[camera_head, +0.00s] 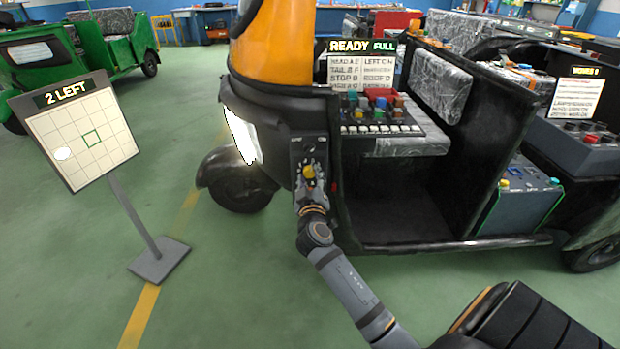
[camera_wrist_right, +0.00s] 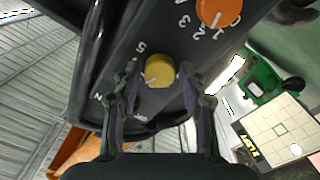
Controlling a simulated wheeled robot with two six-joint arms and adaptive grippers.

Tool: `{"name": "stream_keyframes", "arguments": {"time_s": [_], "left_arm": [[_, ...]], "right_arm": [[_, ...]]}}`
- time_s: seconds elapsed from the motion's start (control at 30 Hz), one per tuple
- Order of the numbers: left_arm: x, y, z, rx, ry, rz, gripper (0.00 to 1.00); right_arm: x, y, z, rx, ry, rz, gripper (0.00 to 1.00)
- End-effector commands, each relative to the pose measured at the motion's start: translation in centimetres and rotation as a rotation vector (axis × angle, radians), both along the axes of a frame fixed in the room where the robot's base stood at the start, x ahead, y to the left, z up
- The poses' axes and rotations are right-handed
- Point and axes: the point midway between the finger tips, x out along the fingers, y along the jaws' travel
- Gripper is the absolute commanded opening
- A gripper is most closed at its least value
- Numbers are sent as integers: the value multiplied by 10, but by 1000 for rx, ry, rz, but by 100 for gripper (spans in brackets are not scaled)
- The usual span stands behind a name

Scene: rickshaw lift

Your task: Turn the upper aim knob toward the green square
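The yellow knob (camera_wrist_right: 159,70) sits on a dark panel (camera_wrist_right: 190,50) on the rickshaw's front; it shows in the head view too (camera_head: 309,171). My right gripper (camera_wrist_right: 158,80) is at the panel, its fingers apart on either side of the yellow knob, with small gaps visible. An orange knob (camera_wrist_right: 218,11) lies beyond the fingers, at the top of the wrist view. Which knob is the upper aim knob I cannot tell. The aim board (camera_head: 82,138) reads "2 LEFT". Its green square (camera_head: 92,139) is near the middle; a white light spot (camera_head: 62,154) is left of and below it.
The black and orange rickshaw (camera_head: 400,195) carries a sign (camera_head: 362,62) reading "READY FULL" and a console of coloured switches (camera_head: 380,115). A lit headlamp (camera_head: 242,135) is left of the panel. Green floor (camera_head: 240,270) is open in front.

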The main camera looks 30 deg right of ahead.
Motion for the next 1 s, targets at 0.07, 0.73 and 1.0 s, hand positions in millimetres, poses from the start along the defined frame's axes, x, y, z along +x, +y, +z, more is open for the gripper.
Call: {"name": "stream_keyframes", "arguments": {"time_s": [0.07, 0.73, 1.0], "left_arm": [[0, 0, 0, 0, 0, 0, 40], [0, -1, 0, -1, 1, 1, 40], [0, 0, 0, -1, 1, 0, 40]], "right_arm": [[0, 0, 0, 0, 0, 0, 56], [-54, 34, -2, 7, 1, -1, 56], [-64, 39, 0, 0, 0, 0, 56]]}}
